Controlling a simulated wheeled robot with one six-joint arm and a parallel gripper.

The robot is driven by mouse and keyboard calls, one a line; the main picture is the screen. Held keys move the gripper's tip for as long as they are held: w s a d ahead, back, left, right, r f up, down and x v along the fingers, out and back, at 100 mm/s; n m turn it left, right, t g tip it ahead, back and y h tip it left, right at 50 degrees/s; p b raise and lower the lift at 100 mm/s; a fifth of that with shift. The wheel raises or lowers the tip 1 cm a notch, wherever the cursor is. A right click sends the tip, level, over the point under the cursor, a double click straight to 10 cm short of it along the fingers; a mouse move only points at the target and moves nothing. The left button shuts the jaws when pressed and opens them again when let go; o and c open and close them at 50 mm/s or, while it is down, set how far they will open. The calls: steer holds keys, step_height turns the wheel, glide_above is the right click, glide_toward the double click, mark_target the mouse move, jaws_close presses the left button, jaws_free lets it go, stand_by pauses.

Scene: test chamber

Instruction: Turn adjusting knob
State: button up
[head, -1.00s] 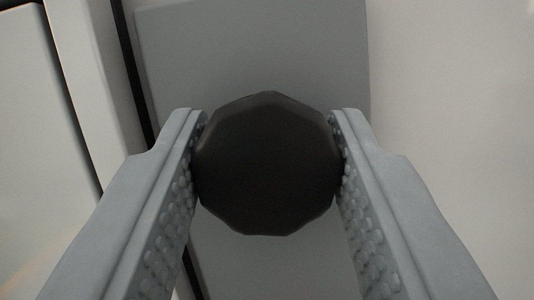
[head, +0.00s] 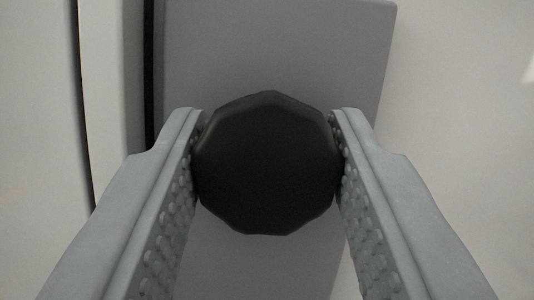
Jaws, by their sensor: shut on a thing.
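The adjusting knob (head: 267,164) is a dark, many-sided round knob in the middle of the head view. It stands in front of a grey plate (head: 280,50). My gripper (head: 268,125) has its two light grey fingers pressed against the knob's left and right sides, shut on it. The studded inner pads show below the contact points. The knob's base and shaft are hidden behind its face.
The grey plate is mounted on a pale panel (head: 460,140), which is bare on the right. On the left run a dark vertical gap (head: 149,70) and a pale upright strip (head: 115,60).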

steer(key=o, duration=1)
steer(key=v, duration=1.7)
steer(key=shift+s+d+f, duration=0.1)
steer(key=shift+s, duration=0.1)
